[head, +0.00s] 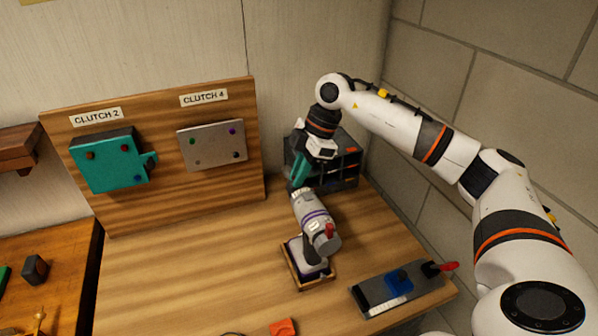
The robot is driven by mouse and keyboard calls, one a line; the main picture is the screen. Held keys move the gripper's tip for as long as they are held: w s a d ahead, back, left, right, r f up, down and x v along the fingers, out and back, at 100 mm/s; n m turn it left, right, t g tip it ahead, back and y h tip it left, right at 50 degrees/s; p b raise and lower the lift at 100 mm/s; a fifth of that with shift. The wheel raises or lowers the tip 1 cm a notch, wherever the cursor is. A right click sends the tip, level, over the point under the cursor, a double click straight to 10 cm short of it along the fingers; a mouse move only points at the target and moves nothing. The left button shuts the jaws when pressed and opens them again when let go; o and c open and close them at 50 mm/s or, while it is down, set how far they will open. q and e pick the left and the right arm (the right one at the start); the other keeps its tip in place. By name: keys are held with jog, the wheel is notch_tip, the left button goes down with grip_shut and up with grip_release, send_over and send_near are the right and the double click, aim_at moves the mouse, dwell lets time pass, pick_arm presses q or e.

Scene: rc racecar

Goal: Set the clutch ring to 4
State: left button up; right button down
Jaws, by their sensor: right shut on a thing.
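A grey power driver (312,213) with a purple band and a red part stands tilted in a small wooden cradle (296,283) on the bench. Its pale clutch ring (301,197) is at the upper end, and the number on it is too small to read. My right gripper (297,183) reaches down from above and is shut at this end, on the ring as far as I can tell. Teal shows between the gripper body and the ring, and the exact contact is hidden. My left gripper is out of view.
A wooden board holds a teal block (103,166) under "CLUTCH 2" and a metal plate (213,144) under "CLUTCH 4". A dark bin rack (347,163) stands close behind my right gripper. A grey fixture (377,294) lies front right. The bench left of the driver is clear.

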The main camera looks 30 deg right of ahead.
jog(key=shift+d, duration=0.1)
jog(key=y, duration=0.1)
jog(key=d+y+b, duration=0.1)
jog(key=d+t+y+b, duration=0.1)
jog(key=y, duration=0.1)
jog(key=shift+s+d+f, duration=0.2)
jog(key=shift+s+f, duration=0.1)
jog(key=shift+f, duration=0.05)
jog(key=shift+s+d+f+t+y+b, duration=0.1)
jog(key=shift+d+f+t+y+b, duration=0.15)
jog(key=shift+d+y+b, duration=0.5)
jog(key=shift+s+d+f+t+y+b, duration=0.15)
jog(key=shift+f+t+y+b, duration=0.15)
jog(key=shift+y, duration=0.9)
jog(key=shift+s+d+f+t+y+b, duration=0.1)
jog(key=shift+d+f+t+y+b, duration=0.15)
jog(key=shift+d+y+b, duration=0.5)
jog(key=shift+a+y, duration=0.3)
jog(key=shift+y, duration=0.1)
jog(key=c, duration=1.4)
grip_release()
